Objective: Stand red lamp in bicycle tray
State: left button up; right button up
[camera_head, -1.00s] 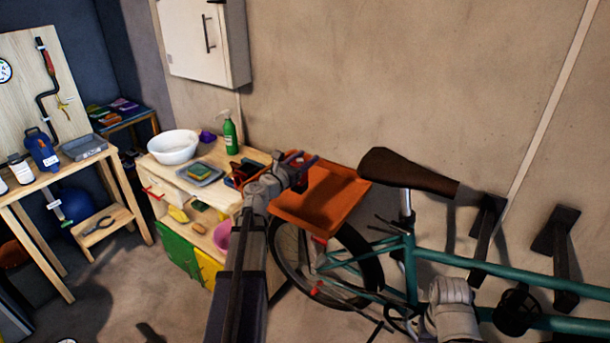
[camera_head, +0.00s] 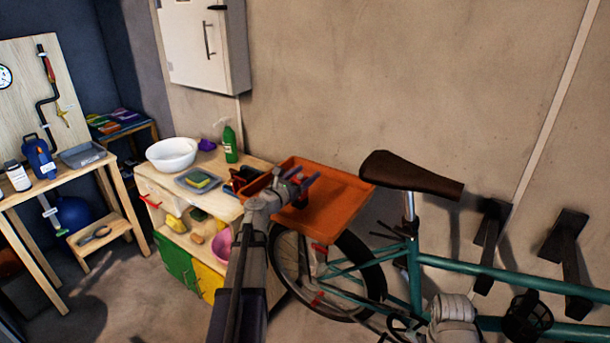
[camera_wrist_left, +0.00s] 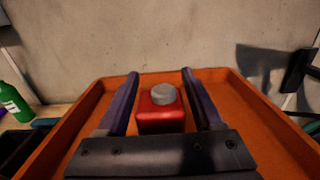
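The red lamp (camera_wrist_left: 161,122), a red block with a round grey top, stands upright in the orange bicycle tray (camera_wrist_left: 88,112) in the left wrist view. In the head view the lamp shows only as a small red patch (camera_head: 301,198), partly hidden by my left gripper (camera_head: 299,184). The tray (camera_head: 340,205) is behind the bicycle's saddle. My left gripper also shows in the left wrist view (camera_wrist_left: 161,72), with one finger on each side of the lamp and narrow gaps between. My right gripper is not seen.
The brown saddle (camera_head: 410,174) is close to the tray's right side. A low wooden cabinet (camera_head: 232,208) with a white bowl (camera_head: 171,154), a sponge on a grey tray and a green spray bottle (camera_head: 230,146) is left of the tray. The wall is behind.

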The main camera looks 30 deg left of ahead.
pick_arm(q)
jog(key=shift+o, duration=0.9)
jog(key=s, duration=1.2)
jog(key=shift+a+r, duration=0.15)
jog(key=shift+a, duration=0.3)
jog(key=shift+s, duration=0.1)
